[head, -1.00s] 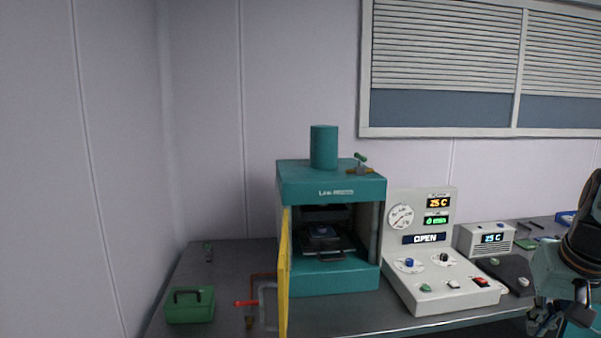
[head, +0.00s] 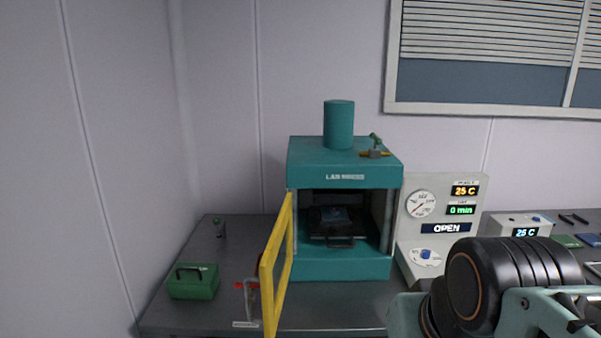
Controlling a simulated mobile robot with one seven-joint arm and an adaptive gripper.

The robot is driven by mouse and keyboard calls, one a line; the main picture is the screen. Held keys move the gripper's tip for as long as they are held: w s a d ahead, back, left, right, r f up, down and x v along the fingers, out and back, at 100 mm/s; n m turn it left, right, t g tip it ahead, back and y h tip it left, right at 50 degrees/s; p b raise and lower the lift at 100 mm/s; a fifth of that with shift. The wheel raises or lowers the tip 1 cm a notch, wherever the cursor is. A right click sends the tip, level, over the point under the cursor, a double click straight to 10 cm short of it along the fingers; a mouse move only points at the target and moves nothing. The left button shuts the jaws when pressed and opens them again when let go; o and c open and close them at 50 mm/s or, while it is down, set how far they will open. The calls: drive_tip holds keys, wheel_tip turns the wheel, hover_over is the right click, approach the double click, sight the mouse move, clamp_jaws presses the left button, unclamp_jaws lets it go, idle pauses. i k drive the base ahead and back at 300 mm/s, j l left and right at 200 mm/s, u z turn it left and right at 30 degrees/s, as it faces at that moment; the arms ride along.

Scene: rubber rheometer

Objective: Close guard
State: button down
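The guard is a yellow-framed door (head: 268,278) on the left front edge of the teal press (head: 345,265). It stands swung open toward me, and the press chamber shows dark inside with a plate and a black handle (head: 340,242). The control panel display (head: 445,228) reads OPEN. My arm reaches in at the lower right, in front of the control panel, to the right of the press and apart from the guard. The fingertips of my gripper are not clearly shown; only dark and pale green arm parts are visible there.
A green box (head: 194,283) with a black handle sits on the bench at left. A red-handled valve and pipe (head: 250,295) stand just left of the guard. The control panel (head: 418,262) and a white 25 C unit (head: 515,225) are to the right.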

sight(272, 308)
drive_tip(key=i+j+z, duration=0.15)
drive_tip(key=j, duration=0.25)
drive_tip(key=i+j+z, duration=0.1)
drive_tip(key=j, duration=0.35)
drive_tip(key=i+j+z, duration=0.15)
drive_tip(key=j, duration=0.25)
drive_tip(key=j+z, duration=0.1)
drive_tip(key=j, duration=0.35)
drive_tip(key=k+z, duration=0.15)
drive_tip(key=z, duration=0.2)
drive_tip(key=i+l+z, duration=0.15)
drive_tip(key=k+j+z, duration=0.15)
drive_tip(key=k, duration=0.15)
